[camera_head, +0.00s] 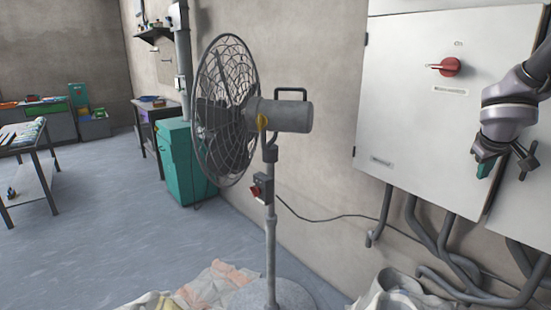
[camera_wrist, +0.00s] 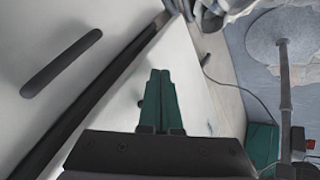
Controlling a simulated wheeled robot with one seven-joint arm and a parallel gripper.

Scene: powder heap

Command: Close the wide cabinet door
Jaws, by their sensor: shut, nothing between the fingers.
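The grey-white wall cabinet fills the right of the head view. Its left door (camera_head: 410,110) carries a red rotary switch (camera_head: 450,67) and looks flush or nearly flush with the frame. A second panel (camera_head: 520,212) continues to its right, partly cut off and behind my arm. My gripper (camera_head: 484,168) is in front of the cabinet near the seam between the panels. In the wrist view its green fingers (camera_wrist: 160,75) are together and empty. There, a white panel with a dark bar handle (camera_wrist: 60,62) lies left of a dark edge strip (camera_wrist: 95,95). I cannot tell whether the fingers touch a panel.
A large pedestal fan (camera_head: 270,150) stands left of the cabinet. Crumpled sheets (camera_head: 215,285) lie around its base. Bent pipes (camera_head: 450,250) run below the cabinet. A green cabinet (camera_head: 183,165) and a workbench (camera_head: 25,140) stand further back, with open floor between.

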